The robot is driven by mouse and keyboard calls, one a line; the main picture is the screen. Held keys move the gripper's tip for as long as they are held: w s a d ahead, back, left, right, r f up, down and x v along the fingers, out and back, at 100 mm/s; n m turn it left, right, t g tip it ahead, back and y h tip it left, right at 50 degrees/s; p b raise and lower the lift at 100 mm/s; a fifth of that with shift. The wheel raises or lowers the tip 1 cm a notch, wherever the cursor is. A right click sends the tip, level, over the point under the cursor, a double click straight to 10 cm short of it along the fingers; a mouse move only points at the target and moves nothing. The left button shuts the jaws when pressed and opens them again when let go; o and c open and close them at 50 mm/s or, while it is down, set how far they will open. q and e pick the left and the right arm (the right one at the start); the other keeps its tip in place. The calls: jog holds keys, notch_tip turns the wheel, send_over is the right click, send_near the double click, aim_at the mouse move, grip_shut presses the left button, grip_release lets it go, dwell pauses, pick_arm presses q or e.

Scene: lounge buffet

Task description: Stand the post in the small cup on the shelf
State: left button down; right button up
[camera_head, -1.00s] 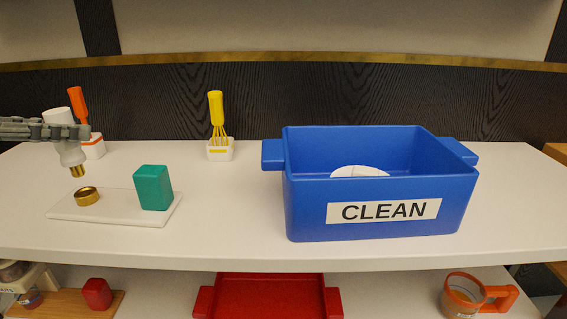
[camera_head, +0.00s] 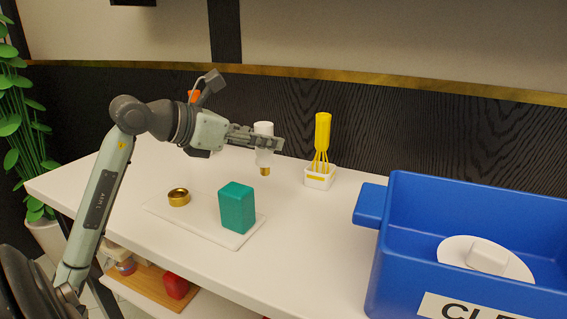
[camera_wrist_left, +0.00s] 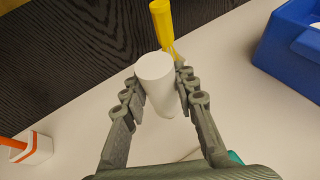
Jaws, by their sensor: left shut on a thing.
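The post is a white cylinder (camera_head: 263,157) with a brass tip at its lower end. My left gripper (camera_head: 262,143) is shut on it and holds it upright in the air, behind and above the teal block. In the left wrist view the post (camera_wrist_left: 155,80) stands between the two fingers of my left gripper (camera_wrist_left: 157,98). The small cup, a low brass ring (camera_head: 179,196), sits on the left part of a white board (camera_head: 203,223) on the shelf (camera_head: 310,240). The post is apart from the cup, to its right and higher. My right gripper is out of view.
A teal block (camera_head: 236,207) stands on the board's right part. A yellow whisk (camera_head: 322,135) stands in a white holder (camera_head: 319,178) behind right. A blue bin (camera_head: 372,203) fills the right side. An orange-handled tool (camera_head: 194,96) is mostly hidden behind my arm.

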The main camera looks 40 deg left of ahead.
pick_arm(q)
jog(key=w+f, duration=0.1)
jog(key=f, duration=0.1)
jog(key=w+f, duration=0.1)
jog(key=f, duration=0.1)
jog(key=w+d+f, duration=0.1)
jog(key=shift+w+f, duration=0.4)
jog(key=shift+f, duration=0.2)
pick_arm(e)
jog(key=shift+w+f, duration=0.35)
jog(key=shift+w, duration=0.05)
pick_arm(q)
jog(key=shift+f, duration=0.1)
jog(key=c, duration=1.2)
grip_release()
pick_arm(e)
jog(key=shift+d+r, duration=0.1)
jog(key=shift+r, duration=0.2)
